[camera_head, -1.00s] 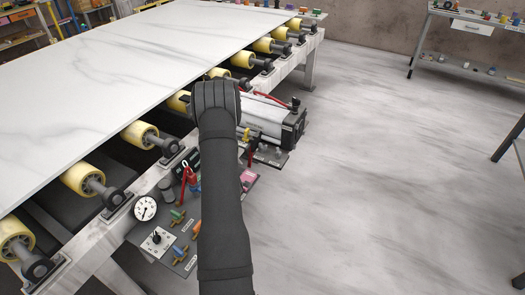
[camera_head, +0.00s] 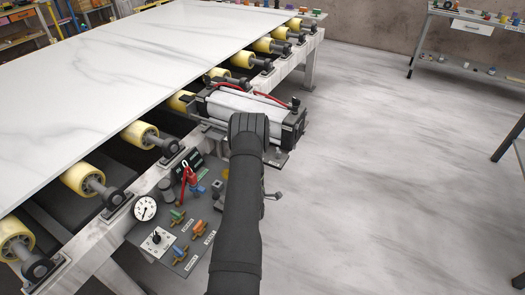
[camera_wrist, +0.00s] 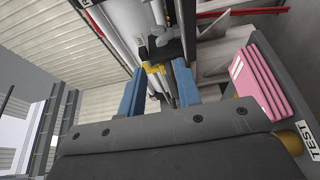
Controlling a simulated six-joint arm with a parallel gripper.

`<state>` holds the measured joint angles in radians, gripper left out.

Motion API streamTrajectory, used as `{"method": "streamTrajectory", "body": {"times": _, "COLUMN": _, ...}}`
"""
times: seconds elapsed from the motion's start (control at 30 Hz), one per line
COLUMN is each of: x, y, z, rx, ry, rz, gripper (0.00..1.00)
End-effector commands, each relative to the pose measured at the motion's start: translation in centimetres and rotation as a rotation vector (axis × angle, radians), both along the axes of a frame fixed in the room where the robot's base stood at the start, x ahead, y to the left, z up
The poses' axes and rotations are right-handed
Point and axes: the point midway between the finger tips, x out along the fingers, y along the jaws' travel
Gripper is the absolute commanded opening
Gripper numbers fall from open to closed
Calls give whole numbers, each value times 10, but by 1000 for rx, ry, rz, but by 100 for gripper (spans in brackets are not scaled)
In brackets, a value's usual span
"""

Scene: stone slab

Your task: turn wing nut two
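My gripper (camera_wrist: 158,78) shows in the wrist view as two blue fingers standing apart, with nothing clearly held. A small yellow part (camera_wrist: 154,68) shows beyond and between the fingertips, beside dark metal parts; I cannot tell whether it is a wing nut or whether a finger touches it. In the head view my arm hides the fingers. Wing-shaped pieces stand on the control panel: a green one (camera_head: 177,215), an orange one (camera_head: 199,228) and an orange-and-blue one (camera_head: 180,251). The labels are too small to tell which is number two.
A white cylinder unit (camera_head: 240,103) sits beside the stone slab (camera_head: 150,60) and yellow rollers (camera_head: 139,134). The panel carries a gauge (camera_head: 145,208), a black knob (camera_head: 157,237) and a red-handled tool (camera_head: 188,175). Pink cards (camera_wrist: 260,82) lie right of my fingers. Open floor is at right.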

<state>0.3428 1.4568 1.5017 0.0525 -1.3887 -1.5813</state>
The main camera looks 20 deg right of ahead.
Motion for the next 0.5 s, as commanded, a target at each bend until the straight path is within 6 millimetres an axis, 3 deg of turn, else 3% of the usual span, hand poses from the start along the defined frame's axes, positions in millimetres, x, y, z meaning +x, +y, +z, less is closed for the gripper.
{"method": "streamTrajectory", "body": {"times": 0.3, "x": 63, "y": -26, "z": 1, "rx": 0, "ry": -2, "rz": 1, "gripper": 31}}
{"method": "streamTrajectory", "body": {"times": 0.5, "x": 94, "y": -39, "z": 0, "rx": 2, "ry": -1, "rz": 1, "gripper": 31}}
